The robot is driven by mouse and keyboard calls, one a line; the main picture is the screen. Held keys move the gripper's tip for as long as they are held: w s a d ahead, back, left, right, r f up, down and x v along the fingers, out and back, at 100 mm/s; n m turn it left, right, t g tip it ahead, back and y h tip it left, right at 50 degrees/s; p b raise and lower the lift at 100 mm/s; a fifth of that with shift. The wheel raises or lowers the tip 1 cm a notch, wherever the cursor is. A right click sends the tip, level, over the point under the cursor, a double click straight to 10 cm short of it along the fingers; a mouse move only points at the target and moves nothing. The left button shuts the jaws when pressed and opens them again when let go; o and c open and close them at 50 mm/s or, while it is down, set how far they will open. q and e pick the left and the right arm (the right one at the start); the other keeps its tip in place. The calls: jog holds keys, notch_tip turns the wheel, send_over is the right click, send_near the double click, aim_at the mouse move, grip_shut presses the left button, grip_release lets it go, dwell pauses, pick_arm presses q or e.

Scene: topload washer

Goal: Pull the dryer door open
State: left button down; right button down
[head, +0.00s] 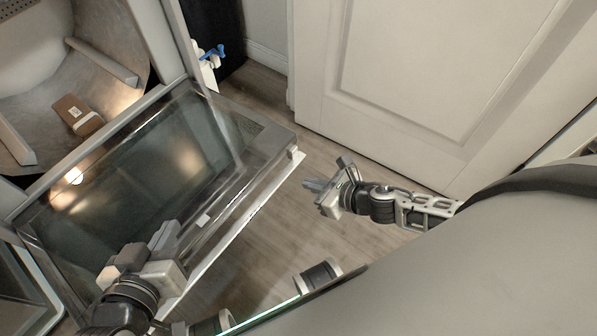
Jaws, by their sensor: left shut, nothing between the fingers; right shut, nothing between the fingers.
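The dryer door (233,176), a dark glass panel in a grey frame, stands open in the head view. It reaches from the dryer opening at the left toward the middle of the picture. Behind it the grey dryer drum (105,45) with raised fins is exposed. My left gripper (150,246) is shut and empty, over the near part of the door; I cannot tell whether it touches the door. My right gripper (312,185) is shut and empty, above the floor, to the right of the door's outer edge and apart from it.
A small brown box (78,115) lies in the drum. A white panelled door (430,70) stands at the back right. A white bottle with a blue top (210,57) is behind the dryer door. Wooden floor (270,235) is free between the dryer door and my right arm.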

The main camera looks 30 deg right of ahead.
pick_arm(q)
jog(key=shift+a+f+g, duration=0.15)
jog(key=shift+f+g, duration=0.15)
jog(key=shift+f, duration=0.05)
pick_arm(e)
jog(key=shift+v, duration=1.85)
pick_arm(q)
jog(key=shift+r+p, duration=0.1)
jog(key=shift+p, duration=0.25)
pick_arm(e)
jog(key=shift+r, duration=0.1)
